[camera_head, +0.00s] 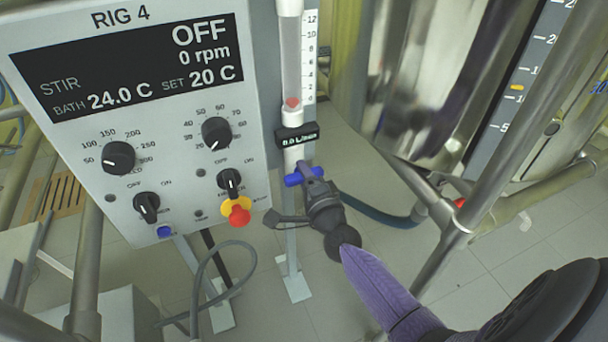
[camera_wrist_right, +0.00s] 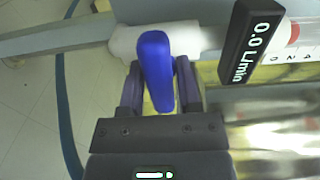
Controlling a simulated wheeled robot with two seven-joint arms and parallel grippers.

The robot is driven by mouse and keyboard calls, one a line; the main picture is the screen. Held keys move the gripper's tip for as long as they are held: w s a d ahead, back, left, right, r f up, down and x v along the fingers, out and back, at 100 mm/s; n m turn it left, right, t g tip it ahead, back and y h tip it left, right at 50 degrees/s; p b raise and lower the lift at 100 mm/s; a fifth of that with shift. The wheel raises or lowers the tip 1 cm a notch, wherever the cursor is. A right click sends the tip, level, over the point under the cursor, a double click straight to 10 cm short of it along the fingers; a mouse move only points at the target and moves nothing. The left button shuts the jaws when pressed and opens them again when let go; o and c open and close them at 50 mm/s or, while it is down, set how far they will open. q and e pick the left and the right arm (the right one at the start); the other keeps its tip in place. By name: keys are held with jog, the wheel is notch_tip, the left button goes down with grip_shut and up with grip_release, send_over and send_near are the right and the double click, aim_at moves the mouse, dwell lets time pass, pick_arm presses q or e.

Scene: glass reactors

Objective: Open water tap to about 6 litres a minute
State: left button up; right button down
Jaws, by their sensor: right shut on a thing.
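The water tap has a blue lever handle (camera_head: 304,176) below the flow meter. In the right wrist view the blue handle (camera_wrist_right: 156,70) lies between the fingers of my right gripper (camera_wrist_right: 157,85), which is shut on it. In the head view my right gripper (camera_head: 311,180) reaches up to the handle from below right. The flow display (camera_head: 297,137) reads 0.0 L/min, and it also shows in the right wrist view (camera_wrist_right: 250,42). The red float (camera_head: 292,103) sits at the bottom of the clear flow tube (camera_head: 290,60). My left gripper is not in view.
The RIG 4 control panel (camera_head: 130,110) stands left of the tap, with knobs and a red button (camera_head: 240,215). It reads OFF, 0 rpm. A shiny vessel (camera_head: 430,80) and metal frame tubes (camera_head: 470,220) stand at the right. A dark hose (camera_head: 380,215) runs behind my gripper.

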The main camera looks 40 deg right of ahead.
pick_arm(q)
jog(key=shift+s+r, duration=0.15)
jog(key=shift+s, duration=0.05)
pick_arm(e)
jog(key=shift+n, duration=0.5)
jog(key=shift+r+n+p, duration=0.1)
jog(key=shift+n+p, duration=0.6)
jog(key=shift+n, duration=0.4)
jog(key=n+p, duration=0.2)
jog(key=n, duration=0.3)
jog(key=shift+n+p, duration=0.35)
jog(key=shift+n, duration=0.85)
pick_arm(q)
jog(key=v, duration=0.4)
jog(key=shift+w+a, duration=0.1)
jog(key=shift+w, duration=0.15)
pick_arm(e)
jog(key=shift+n, duration=0.8)
